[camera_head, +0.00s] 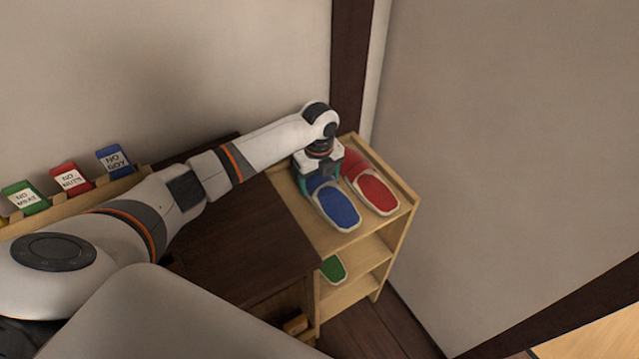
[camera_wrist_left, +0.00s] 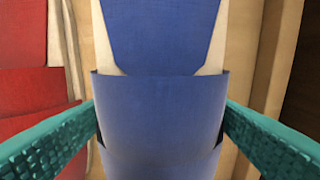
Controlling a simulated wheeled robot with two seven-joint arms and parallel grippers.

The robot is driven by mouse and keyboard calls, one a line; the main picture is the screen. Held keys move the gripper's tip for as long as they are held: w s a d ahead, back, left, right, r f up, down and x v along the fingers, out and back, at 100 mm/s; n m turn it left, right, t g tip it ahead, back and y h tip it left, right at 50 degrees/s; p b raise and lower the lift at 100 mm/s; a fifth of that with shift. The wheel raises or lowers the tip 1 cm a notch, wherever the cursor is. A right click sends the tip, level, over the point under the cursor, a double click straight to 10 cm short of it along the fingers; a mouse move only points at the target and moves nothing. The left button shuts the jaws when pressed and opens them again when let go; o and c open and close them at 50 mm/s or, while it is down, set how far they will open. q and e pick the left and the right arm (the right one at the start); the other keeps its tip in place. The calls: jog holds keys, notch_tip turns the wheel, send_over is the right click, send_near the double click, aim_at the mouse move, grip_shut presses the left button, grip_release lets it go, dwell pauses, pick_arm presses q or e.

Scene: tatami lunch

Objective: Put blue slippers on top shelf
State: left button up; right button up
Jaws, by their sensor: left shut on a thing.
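In the left wrist view the blue slipper (camera_wrist_left: 160,110) fills the middle, between the teal fingers. Whether the slipper rests fully on the board is hard to tell. Only one blue slipper can be made out; the gripper covers part of it. My right gripper is not in view.
Red slippers (camera_head: 372,191) lie right beside the blue one on the top board. A green slipper (camera_head: 333,269) is on a lower shelf. A dark wooden cabinet (camera_head: 246,240) stands left of the shelf. Several coloured boxes, one of them red (camera_head: 70,178), stand at the left. Walls close in behind and right.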

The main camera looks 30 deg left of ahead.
pick_arm(q)
jog(key=shift+f, duration=1.1)
jog(key=o, duration=1.1)
jog(key=shift+f, duration=0.1)
notch_tip(320, 180, up, 12)
jog(key=shift+r, duration=0.15)
